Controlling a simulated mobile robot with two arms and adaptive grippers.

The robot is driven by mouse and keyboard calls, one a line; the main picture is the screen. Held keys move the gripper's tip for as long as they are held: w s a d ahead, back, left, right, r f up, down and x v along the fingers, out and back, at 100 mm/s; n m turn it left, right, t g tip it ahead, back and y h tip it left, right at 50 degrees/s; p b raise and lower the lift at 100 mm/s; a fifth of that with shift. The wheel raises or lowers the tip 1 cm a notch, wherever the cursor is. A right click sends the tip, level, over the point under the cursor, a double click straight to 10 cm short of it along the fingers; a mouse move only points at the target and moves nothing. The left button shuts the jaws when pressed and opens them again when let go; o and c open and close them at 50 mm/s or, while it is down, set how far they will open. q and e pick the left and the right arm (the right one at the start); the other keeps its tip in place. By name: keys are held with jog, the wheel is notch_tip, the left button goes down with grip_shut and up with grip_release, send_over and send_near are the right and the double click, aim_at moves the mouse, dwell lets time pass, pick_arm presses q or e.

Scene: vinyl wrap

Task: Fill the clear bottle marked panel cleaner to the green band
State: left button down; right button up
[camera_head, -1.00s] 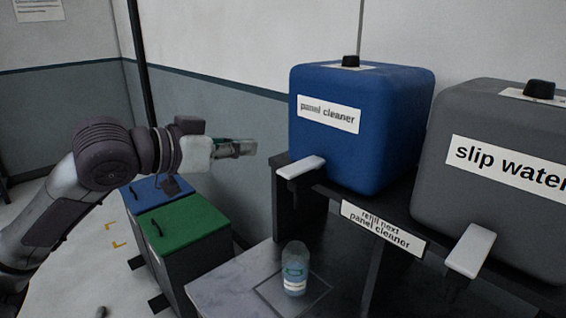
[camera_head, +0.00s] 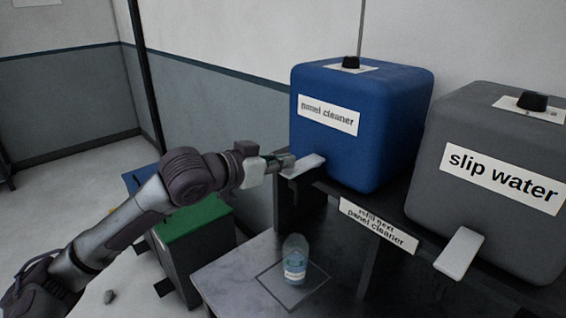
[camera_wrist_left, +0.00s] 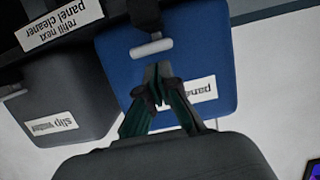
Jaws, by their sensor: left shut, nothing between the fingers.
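The clear bottle (camera_head: 295,265) stands upright on a square outline on the dark bench, with a white label and bluish content low inside. Its exact level and the green band are too small to make out. The blue panel cleaner tank (camera_head: 362,125) sits on a raised shelf, with a pale tap lever (camera_head: 304,165) at its front. My left gripper (camera_head: 288,160) is shut and empty at the lever's left end; contact is unclear. In the wrist view the shut fingertips (camera_wrist_left: 158,72) are close to the lever (camera_wrist_left: 152,48). My right gripper is not in view.
A grey slip water tank (camera_head: 495,180) with its own pale lever (camera_head: 460,253) stands at right. A sign (camera_head: 378,225) reading "refill next panel cleaner" hangs on the shelf edge. A green-lidded bin (camera_head: 195,218) stands left of the bench, below my arm.

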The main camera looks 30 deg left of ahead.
aim_at(283, 176)
pick_arm(q)
jog(key=shift+f, duration=0.45)
jog(key=f+b, duration=0.1)
jog(key=b, duration=0.1)
jog(key=f+t+b, duration=0.1)
jog(key=b, duration=0.2)
jog(key=shift+s+f, duration=0.25)
jog(key=shift+r+t+h, duration=0.3)
jog(key=shift+r, duration=0.1)
dwell(0.3)
dwell(1.4)
dwell(0.8)
